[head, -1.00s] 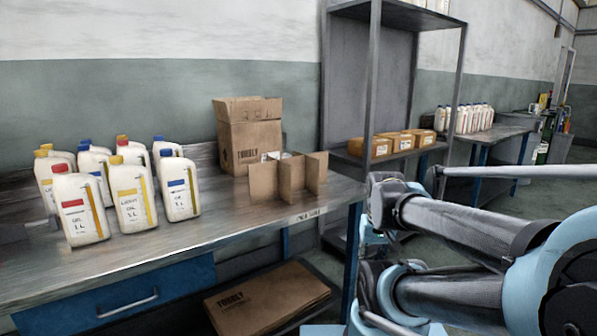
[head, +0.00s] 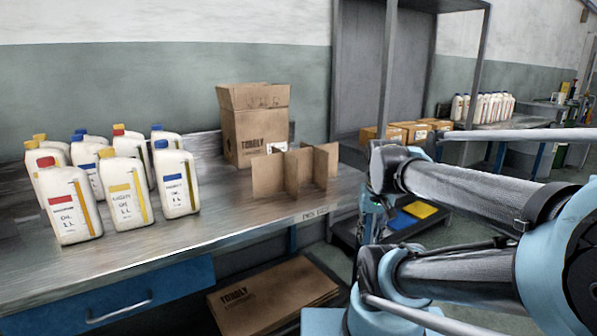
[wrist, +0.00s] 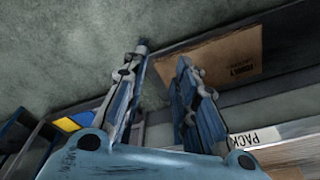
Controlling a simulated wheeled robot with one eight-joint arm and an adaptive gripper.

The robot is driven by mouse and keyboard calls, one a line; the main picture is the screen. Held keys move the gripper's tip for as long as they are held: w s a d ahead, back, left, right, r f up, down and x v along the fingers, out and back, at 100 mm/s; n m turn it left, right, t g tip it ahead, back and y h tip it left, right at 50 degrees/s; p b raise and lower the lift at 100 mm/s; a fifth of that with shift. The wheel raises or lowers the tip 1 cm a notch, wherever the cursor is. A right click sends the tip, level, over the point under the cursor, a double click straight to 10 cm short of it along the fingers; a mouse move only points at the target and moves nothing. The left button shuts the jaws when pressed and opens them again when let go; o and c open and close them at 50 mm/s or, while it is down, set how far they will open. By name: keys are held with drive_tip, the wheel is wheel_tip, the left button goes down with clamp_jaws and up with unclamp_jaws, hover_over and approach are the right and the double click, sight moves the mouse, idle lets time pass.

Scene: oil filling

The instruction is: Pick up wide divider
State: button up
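Brown cardboard divider pieces (head: 268,174) stand upright on the metal workbench (head: 160,240) near its right end, with panels crossing one another. I cannot tell which panel is the wide divider. My gripper shows in the wrist view (wrist: 163,62) with its two fingers apart and nothing between them. It points down past the bench edge, above the floor and the lower shelf. In the head view it is only partly seen, right of the bench and of the divider pieces. The divider pieces do not show in the wrist view.
An open cardboard box (head: 252,125) stands behind the divider pieces. Several oil bottles (head: 125,200) stand at the left of the bench. Flat cardboard (head: 270,296) lies on the lower shelf, also visible in the wrist view (wrist: 215,62). A metal rack (head: 388,90) stands behind my arm.

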drive_tip(key=w+a+r+m, duration=0.3)
drive_tip(key=w+a+r, duration=0.1)
drive_tip(key=w+r, duration=0.6)
wheel_tip(320, 180, up, 14)
drive_tip(key=r+m+g, duration=0.1)
drive_tip(key=m+g, duration=0.1)
drive_tip(key=m, duration=0.5)
hover_over(299, 168)
drive_tip(key=shift+w+f, duration=0.15)
drive_tip(key=shift+f, duration=8.75)
drive_tip(key=shift+c, duration=0.3)
clamp_jaws()
